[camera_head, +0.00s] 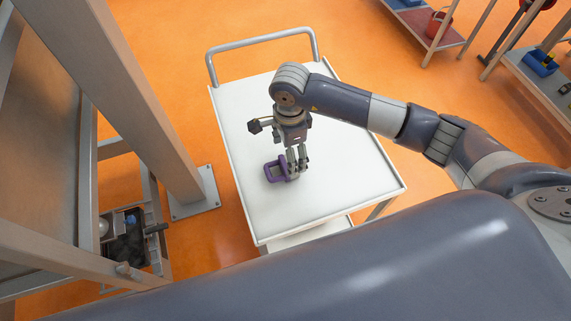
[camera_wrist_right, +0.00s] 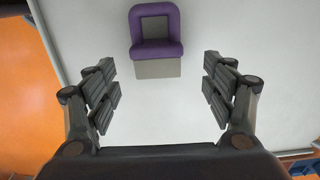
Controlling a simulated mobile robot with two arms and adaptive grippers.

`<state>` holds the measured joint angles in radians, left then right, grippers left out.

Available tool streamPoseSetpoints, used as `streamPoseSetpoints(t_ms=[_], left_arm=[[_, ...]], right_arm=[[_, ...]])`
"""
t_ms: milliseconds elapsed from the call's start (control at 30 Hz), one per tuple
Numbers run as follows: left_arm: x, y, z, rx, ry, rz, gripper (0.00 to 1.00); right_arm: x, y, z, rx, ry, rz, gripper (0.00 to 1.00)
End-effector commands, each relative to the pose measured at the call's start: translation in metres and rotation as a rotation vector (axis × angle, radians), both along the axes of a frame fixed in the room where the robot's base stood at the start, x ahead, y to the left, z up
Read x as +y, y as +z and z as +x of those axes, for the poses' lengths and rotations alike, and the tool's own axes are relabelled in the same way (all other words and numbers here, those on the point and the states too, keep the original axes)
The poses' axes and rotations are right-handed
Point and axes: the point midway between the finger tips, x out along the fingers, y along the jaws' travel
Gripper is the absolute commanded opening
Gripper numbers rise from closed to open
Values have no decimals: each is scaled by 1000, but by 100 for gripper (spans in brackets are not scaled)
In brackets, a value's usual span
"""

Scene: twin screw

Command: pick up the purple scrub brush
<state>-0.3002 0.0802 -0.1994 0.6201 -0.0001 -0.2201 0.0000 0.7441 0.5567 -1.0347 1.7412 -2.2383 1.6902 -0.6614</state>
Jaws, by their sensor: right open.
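The purple scrub brush (camera_head: 274,171) lies on the white top of the cart (camera_head: 330,190). It has a purple loop handle and a grey block along one side. In the right wrist view the brush (camera_wrist_right: 156,46) is at the top centre, ahead of the fingertips and centred between them. My right gripper (camera_head: 297,163) is over the cart, close to the brush and partly in front of it. In the right wrist view its fingers (camera_wrist_right: 160,92) are wide apart with nothing between them. My left gripper is not in view.
The cart has a raised rim and a grey push handle (camera_head: 262,38) at its far end. A grey metal frame post (camera_head: 140,100) stands left of the cart. Shelves with a red bucket (camera_head: 437,24) and a blue bin (camera_head: 540,63) are at the upper right. The rest of the cart top is clear.

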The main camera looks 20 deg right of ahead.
Motion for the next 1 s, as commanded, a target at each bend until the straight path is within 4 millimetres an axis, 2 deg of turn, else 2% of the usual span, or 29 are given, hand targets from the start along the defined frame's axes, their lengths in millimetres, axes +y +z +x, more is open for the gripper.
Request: streamPoseSetpoints(t_ms=[167,333,500,767,967,1000], left_arm=[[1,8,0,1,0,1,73],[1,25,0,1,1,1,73],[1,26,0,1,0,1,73],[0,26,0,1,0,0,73],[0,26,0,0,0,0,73],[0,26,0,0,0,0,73]], right_arm=[[3,-11,-2,3,1,2,76],[8,-34,-7,6,0,2,76],[7,-54,-5,3,0,2,76],[7,-58,-4,0,1,2,76],[7,-57,-4,0,0,2,33],[7,-57,-4,0,0,2,30]])
